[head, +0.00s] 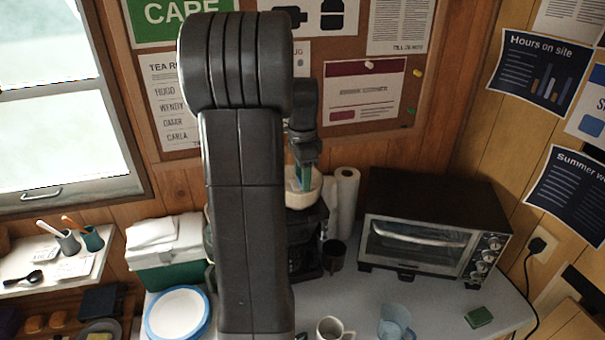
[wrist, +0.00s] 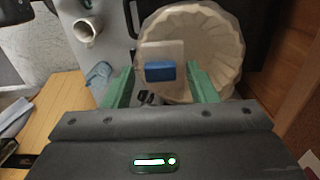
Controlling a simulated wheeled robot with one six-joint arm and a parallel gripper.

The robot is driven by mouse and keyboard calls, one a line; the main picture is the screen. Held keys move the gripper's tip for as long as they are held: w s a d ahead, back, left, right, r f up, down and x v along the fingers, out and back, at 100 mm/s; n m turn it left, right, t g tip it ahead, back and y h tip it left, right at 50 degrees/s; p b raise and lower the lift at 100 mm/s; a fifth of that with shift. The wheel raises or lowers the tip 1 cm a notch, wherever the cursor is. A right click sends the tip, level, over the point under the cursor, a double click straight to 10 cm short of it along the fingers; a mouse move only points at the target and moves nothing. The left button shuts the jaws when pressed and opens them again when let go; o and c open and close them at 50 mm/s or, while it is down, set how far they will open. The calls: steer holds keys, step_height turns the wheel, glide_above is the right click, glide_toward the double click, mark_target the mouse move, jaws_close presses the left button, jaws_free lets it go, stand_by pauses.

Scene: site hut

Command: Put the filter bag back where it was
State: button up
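The filter bag, a cream fluted cup (wrist: 222,42), fills the upper middle of the wrist view. In the head view the filter bag (head: 305,199) sits at the top of the dark coffee maker (head: 308,250), partly behind my arm. A pale block with a blue patch (wrist: 160,70) shows against the cup, between my fingertips. In the head view the tips of my gripper (head: 303,178) reach into the cup's mouth.
A paper roll (head: 346,195) and a toaster oven (head: 420,240) stand to the right. A mug (head: 330,329), a blue jug (head: 395,322) and a green block (head: 478,317) are in front. White plates (head: 178,313) and a green-and-white box (head: 165,250) are left. My arm hides the middle.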

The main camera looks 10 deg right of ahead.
steer(key=shift+r, duration=0.1)
step_height(320, 180, up, 12)
steer(key=b, duration=0.1)
steer(key=shift+b, duration=0.4)
step_height(320, 180, down, 12)
steer(key=shift+f+p, duration=0.1)
steer(key=shift+p, duration=0.95)
steer(key=shift+r+b, duration=0.45)
steer(key=shift+r, duration=1.4)
